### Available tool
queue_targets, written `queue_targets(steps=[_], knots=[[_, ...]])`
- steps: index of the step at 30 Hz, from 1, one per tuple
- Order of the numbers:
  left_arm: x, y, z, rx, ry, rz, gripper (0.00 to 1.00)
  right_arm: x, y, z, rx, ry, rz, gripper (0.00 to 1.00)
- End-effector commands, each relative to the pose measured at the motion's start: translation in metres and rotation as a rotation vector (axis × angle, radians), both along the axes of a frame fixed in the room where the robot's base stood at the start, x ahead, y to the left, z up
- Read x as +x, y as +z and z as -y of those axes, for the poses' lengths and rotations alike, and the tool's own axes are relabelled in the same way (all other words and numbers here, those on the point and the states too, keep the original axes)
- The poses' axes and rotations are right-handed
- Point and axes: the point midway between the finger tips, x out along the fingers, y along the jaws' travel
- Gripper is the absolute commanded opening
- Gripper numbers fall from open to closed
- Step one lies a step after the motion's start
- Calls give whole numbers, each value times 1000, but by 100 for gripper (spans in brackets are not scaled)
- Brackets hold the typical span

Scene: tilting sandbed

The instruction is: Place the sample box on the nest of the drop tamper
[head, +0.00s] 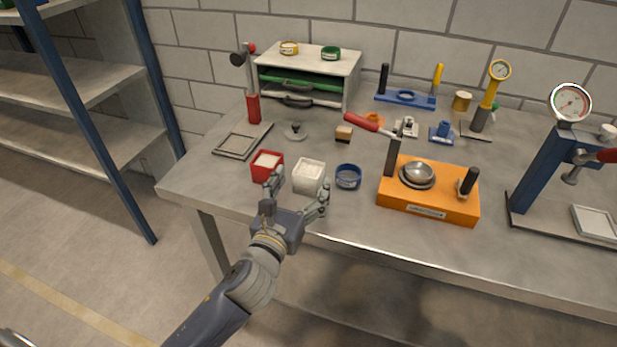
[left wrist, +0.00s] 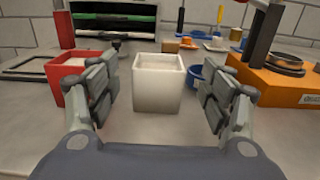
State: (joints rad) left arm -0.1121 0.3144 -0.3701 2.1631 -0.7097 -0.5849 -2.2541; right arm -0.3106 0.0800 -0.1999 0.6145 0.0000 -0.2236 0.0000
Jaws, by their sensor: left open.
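The white open-topped box (head: 308,178), filled with pale material, stands upright near the table's front edge. I take it as the sample box; it is centred in the left wrist view (left wrist: 158,84). My left gripper (head: 300,193) is open just in front of it, with one finger towards each side. Gaps show between the fingers and the box. My right gripper is out of view.
An orange device (head: 428,207) sits further right, a blue gauge press (head: 540,172) at far right. A drawer unit (head: 307,75) stands behind.

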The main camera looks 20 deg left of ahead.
Motion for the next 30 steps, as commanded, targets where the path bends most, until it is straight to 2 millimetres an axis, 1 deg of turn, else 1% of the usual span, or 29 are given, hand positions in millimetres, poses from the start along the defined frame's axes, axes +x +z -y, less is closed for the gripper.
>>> queue_targets(steps=[4,10,14,20,21,26,27,29,30], knots=[[17,0,-1,-1,3,1,73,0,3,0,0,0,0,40],[45,-2,0,-2,1,0,73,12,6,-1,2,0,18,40],[52,-3,0,-1,0,0,73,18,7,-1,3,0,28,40],[52,-3,0,0,0,-1,73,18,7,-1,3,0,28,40],[52,-3,0,0,0,-1,64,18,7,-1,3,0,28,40],[52,-3,0,0,0,-1,28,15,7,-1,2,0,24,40],[52,-3,0,0,0,-1,19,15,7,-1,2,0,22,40],[52,-3,0,0,0,-1,18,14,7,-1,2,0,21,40],[52,-2,0,0,0,1,14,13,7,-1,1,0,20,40]])
